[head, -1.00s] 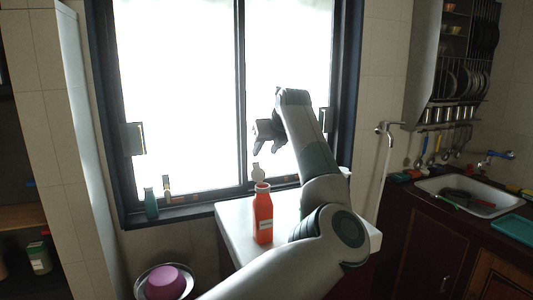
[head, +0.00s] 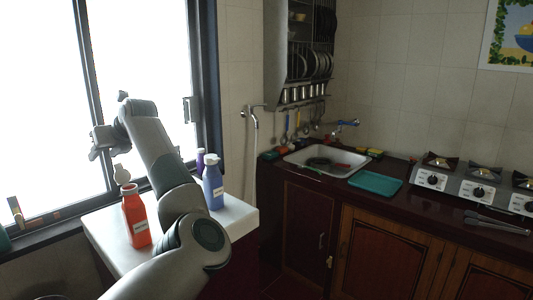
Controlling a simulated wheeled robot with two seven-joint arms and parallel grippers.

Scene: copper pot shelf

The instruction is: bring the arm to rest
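My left arm comes in from the bottom left of the head view and bends upward in front of the window. My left gripper (head: 103,143) is at its end, in front of the bright glass, above the white counter (head: 110,238). Its dark fingers point left and slightly down. They hold nothing that I can see, and they look small and partly merged, so their opening is unclear. My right gripper is out of view.
An orange-red bottle (head: 135,217), a blue bottle (head: 213,186) and a purple bottle (head: 200,162) stand on the white counter, close to my arm. A sink (head: 300,158), teal tray (head: 376,184) and stove (head: 470,188) lie right. Tongs (head: 497,221) rest in front of the stove.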

